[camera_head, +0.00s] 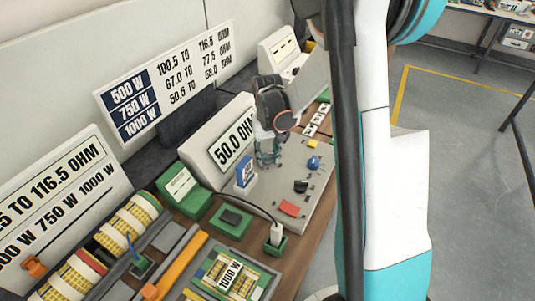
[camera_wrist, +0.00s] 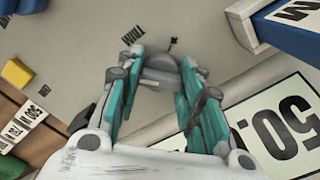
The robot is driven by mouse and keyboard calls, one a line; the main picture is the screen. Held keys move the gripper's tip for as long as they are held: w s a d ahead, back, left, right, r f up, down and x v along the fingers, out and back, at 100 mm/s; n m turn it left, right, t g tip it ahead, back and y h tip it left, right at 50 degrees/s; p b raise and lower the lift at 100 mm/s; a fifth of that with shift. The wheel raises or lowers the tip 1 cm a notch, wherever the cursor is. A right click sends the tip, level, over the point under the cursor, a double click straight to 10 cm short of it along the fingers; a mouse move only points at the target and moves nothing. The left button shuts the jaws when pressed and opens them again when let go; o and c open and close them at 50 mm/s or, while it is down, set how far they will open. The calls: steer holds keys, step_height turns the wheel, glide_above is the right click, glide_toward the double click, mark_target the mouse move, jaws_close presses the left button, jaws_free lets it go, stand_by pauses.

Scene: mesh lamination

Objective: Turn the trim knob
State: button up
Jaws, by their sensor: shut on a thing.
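The trim knob (camera_wrist: 161,66) is a grey round knob on the grey panel, beside the printed word TRIM in the wrist view. My gripper (camera_wrist: 163,73) has its two teal fingers on either side of the knob and is shut on it. In the head view my gripper (camera_head: 268,158) points down at the panel (camera_head: 265,200), in front of the 50.0 OHM display (camera_head: 236,142). The knob is hidden there behind the fingers.
A blue-and-white block (camera_head: 245,172) stands left of my gripper. A blue knob (camera_head: 314,162), a black knob (camera_head: 301,186) and a red piece (camera_head: 290,208) are on the panel. Green modules (camera_head: 183,195) and a meshed part labelled 1000 W (camera_head: 231,275) lie nearer.

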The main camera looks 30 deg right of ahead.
mark_target(267, 154)
steer(key=o, duration=1.1)
steer(key=shift+c, duration=0.2)
step_height(267, 154, up, 12)
